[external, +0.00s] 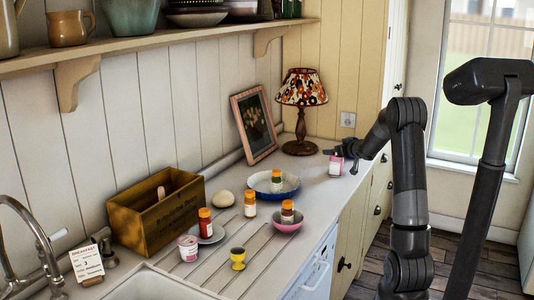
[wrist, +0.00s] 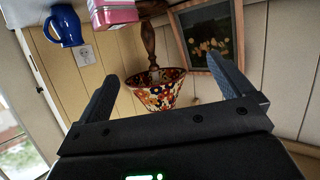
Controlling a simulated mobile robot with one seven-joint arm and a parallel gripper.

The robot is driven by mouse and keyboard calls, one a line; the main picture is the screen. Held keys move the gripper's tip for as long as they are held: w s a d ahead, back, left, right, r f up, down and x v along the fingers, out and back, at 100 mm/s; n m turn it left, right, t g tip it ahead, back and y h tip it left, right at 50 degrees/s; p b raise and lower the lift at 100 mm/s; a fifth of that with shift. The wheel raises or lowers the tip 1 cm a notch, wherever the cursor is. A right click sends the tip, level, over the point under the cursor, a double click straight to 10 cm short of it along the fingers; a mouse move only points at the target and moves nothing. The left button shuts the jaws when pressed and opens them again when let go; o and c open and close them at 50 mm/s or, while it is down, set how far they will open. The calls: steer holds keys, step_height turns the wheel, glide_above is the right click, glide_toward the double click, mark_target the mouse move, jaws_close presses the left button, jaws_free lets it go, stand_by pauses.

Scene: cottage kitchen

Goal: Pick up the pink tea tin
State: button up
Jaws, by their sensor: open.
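The pink tea tin (external: 336,167) stands upright on the counter's right part, near the lamp, with a pale label on its side. In the wrist view the pink tin (wrist: 113,14) is cut off by the top edge, left of the middle. My gripper (external: 331,153) is just above or beside the tin in the external view; the exact gap is hard to tell. In the wrist view my gripper (wrist: 163,68) has its two fingers spread wide with nothing between them. The tin is outside the space between the fingers there.
A blue mug (wrist: 66,26) is close to the tin. A patterned lamp (external: 302,89) and picture frame (external: 254,123) stand behind. Left are a blue-rimmed plate (external: 262,190), pink bowl (external: 285,226), several orange-capped jars, an egg cup (external: 238,258) and wooden box (external: 155,213).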

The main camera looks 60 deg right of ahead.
steer(key=t, duration=0.1)
glide_toward(336, 164)
steer(key=d+r, duration=0.3)
steer(key=x, duration=1)
steer(key=shift+a+f, duration=0.25)
steer(key=shift+f, duration=0.05)
steer(key=shift+w+d, duration=0.3)
steer(key=shift+w, duration=0.05)
steer(key=shift+c, duration=0.6)
steer(key=c, duration=1.1)
